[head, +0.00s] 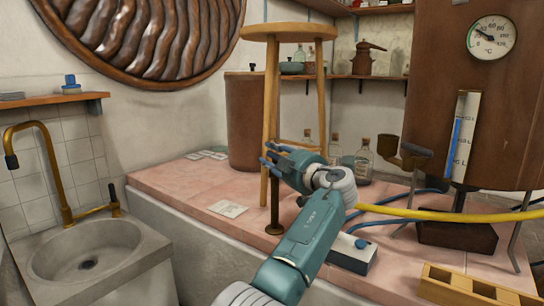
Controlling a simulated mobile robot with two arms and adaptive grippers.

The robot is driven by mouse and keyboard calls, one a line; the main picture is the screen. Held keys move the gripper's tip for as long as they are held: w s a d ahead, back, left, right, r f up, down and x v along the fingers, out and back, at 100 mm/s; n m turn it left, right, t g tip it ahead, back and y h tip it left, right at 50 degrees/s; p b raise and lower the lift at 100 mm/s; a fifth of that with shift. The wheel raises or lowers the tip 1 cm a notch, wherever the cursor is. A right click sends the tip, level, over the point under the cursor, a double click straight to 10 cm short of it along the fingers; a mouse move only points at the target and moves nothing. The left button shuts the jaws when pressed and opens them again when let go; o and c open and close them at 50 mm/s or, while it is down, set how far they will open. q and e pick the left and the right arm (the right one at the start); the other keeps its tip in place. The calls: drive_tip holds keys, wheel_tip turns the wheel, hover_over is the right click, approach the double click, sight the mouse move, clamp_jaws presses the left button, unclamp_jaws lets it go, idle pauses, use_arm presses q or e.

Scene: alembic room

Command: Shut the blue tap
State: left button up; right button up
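My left gripper (269,157) reaches in over the pink tiled bench, its bluish fingers pointing left in front of the wooden stool's legs. The fingers look spread apart, and I see nothing clearly held between them. A dark brass post (275,205) with a round foot stands on the bench just below the gripper; its top is hidden behind the fingers. I cannot make out a blue tap handle for certain; it may be hidden by the gripper. My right gripper is out of view.
A wooden stool (271,90) stands on the bench (180,183). Glass bottles (364,160), a white box with a blue knob (352,254) and a yellow hose (440,213) are to the right. A large copper vessel (425,80) stands behind. A sink (90,262) is at left.

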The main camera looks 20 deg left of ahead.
use_arm(q)
drive_tip(key=shift+r, duration=0.1)
drive_tip(key=v, duration=0.6)
drive_tip(key=shift+s+d, duration=0.2)
drive_tip(key=shift+d, duration=0.05)
drive_tip(key=shift+s+d, duration=0.3)
drive_tip(key=shift+s, duration=0.05)
drive_tip(key=shift+o, duration=0.5)
